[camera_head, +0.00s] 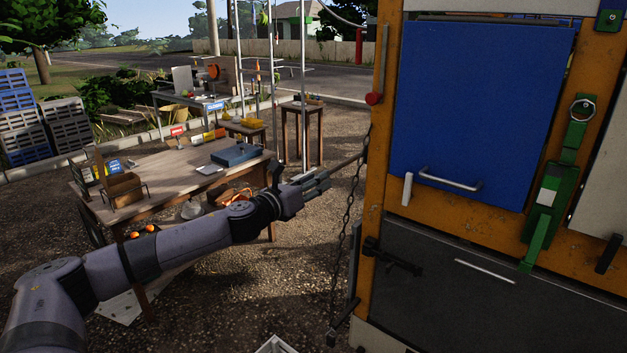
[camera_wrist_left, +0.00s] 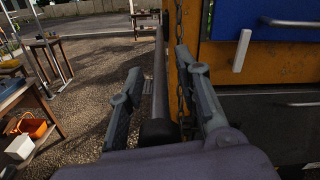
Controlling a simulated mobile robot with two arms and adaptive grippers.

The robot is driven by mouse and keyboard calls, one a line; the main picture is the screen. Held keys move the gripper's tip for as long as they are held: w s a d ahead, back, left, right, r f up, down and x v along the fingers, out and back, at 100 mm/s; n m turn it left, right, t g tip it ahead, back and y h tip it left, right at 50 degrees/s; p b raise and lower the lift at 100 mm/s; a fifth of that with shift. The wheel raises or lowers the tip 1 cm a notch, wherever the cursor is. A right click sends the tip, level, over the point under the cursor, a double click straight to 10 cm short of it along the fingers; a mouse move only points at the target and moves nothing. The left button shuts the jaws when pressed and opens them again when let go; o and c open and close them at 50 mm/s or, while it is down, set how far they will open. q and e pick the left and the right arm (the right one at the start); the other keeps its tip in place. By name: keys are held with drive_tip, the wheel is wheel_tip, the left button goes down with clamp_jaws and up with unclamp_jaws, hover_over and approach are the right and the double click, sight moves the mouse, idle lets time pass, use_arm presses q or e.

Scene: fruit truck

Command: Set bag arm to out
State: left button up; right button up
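In the left wrist view the bar (camera_wrist_left: 160,85) runs away from me and has a thick black end (camera_wrist_left: 158,132) close to the gripper. My right gripper is not in view.
A chain (camera_head: 347,225) hangs along the truck's left edge, close to the bar. A blue panel (camera_head: 480,110) with a handle is on the truck. A wooden table (camera_head: 165,175) with signs and a blue box stands behind my left arm. Gravel lies between.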

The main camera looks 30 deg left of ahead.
use_arm(q)
drive_tip(key=shift+c, duration=0.3)
clamp_jaws()
idle(0.5)
